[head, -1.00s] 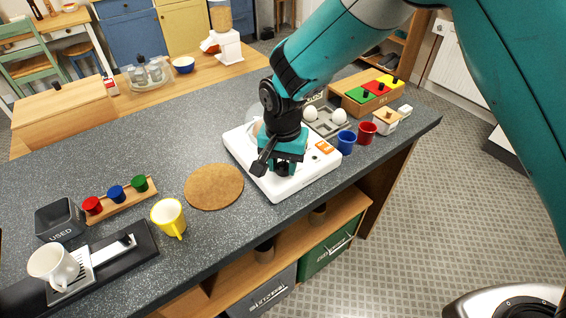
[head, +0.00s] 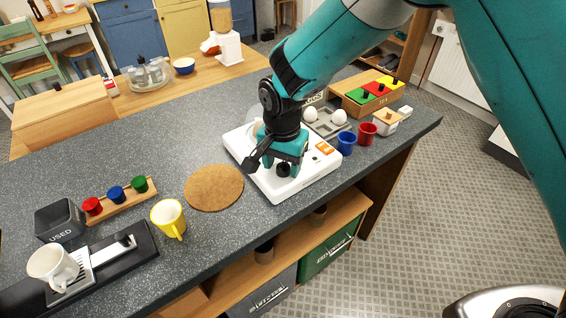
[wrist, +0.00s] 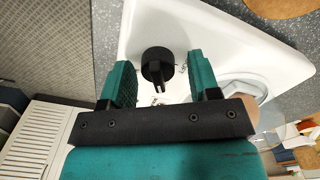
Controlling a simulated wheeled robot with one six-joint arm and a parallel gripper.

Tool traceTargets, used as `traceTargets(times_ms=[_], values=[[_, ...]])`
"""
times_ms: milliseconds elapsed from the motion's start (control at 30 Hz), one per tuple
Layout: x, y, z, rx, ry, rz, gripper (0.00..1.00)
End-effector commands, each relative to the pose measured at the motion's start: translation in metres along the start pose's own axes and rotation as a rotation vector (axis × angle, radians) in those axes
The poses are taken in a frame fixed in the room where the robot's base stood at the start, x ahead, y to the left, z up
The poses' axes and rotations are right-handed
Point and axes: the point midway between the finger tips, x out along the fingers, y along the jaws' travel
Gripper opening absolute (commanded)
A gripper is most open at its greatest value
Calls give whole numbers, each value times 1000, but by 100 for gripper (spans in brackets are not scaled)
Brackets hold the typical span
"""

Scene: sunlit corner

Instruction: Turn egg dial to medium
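The black egg dial (wrist: 157,62) sits on the white egg cooker (head: 310,184). In the wrist view its ridged pointer points toward the bottom of the picture, and the markings beside it are too small to read. My gripper (wrist: 160,74) is open, with one teal finger on each side of the dial and a gap on both sides. I cannot tell whether the fingertips reach down beside it. In the head view the dial (head: 283,170) shows at the front of my gripper, low over the cooker, and my arm hides part of the cooker.
A grey tray (head: 329,123) with white eggs lies behind the cooker. Blue (head: 346,144) and red (head: 367,134) cups stand at its right. A round cork mat (head: 213,187) lies at its left, with a yellow mug (head: 168,217) further left. The counter between is clear.

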Motion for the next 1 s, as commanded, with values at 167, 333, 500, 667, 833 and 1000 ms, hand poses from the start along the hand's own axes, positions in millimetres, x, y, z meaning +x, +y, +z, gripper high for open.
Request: traceTargets(times_ms=[167, 333, 500, 667, 833, 1000], values=[[1, 1, 0, 0, -1, 3, 61], [-1, 1, 0, 0, -1, 3, 61], [-21, 0, 0, 0, 1, -1, 61], [-59, 0, 0, 0, 3, -3, 61], [-104, -1, 0, 0, 2, -3, 61], [-142, 0, 0, 0, 1, -1, 61]])
